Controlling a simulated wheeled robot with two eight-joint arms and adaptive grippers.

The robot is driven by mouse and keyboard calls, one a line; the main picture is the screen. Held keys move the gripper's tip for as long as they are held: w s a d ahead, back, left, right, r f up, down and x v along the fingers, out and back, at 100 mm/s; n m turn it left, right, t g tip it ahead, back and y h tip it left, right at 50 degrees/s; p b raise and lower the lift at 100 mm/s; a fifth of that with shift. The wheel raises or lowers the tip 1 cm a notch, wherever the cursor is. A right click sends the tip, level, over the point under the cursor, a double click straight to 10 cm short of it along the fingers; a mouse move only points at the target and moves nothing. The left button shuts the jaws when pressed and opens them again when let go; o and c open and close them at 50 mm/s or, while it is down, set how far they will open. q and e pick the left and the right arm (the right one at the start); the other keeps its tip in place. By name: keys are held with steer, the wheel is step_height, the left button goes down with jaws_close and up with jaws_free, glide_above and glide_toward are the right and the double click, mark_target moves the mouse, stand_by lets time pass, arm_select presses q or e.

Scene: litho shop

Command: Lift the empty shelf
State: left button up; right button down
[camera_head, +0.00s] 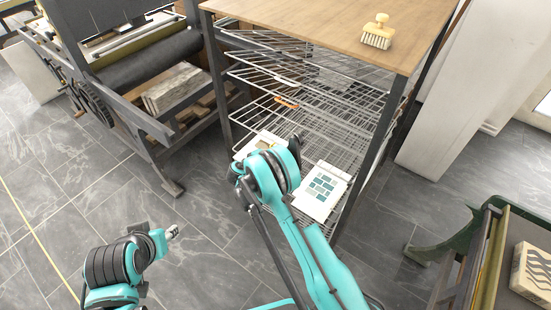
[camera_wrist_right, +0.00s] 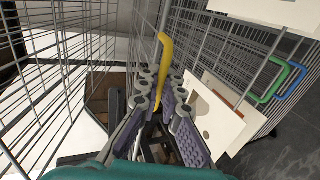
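A drying rack stands under a wooden top, with several wire shelves (camera_head: 300,75). The upper shelves look bare in the head view. An orange handle (camera_head: 286,102) shows on the front of one. In the right wrist view, a yellow handle (camera_wrist_right: 166,60) runs between the close-set fingertips of my right gripper (camera_wrist_right: 160,86), which looks shut on it. In the head view my arm hides that gripper. My left gripper (camera_head: 172,232) is low at the left, apart from the rack. Its finger gap cannot be made out.
Printed sheets (camera_head: 320,190) lie low in the rack; pale boards (camera_wrist_right: 215,115) and green (camera_wrist_right: 272,85) and blue (camera_wrist_right: 292,80) handles show in the wrist view. A press (camera_head: 150,60) stands left. Floor between is clear.

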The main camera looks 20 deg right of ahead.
step_height(320, 180, up, 13)
steer(key=w+d+g+y+p, duration=0.1)
steer(key=w+d+p, duration=0.1)
steer(key=p, duration=0.4)
steer(key=shift+d+y, duration=0.3)
steer(key=shift+f, duration=0.1)
steer(key=c, duration=1.7)
jaws_free()
steer(key=shift+w, duration=0.1)
steer(key=v, duration=1.2)
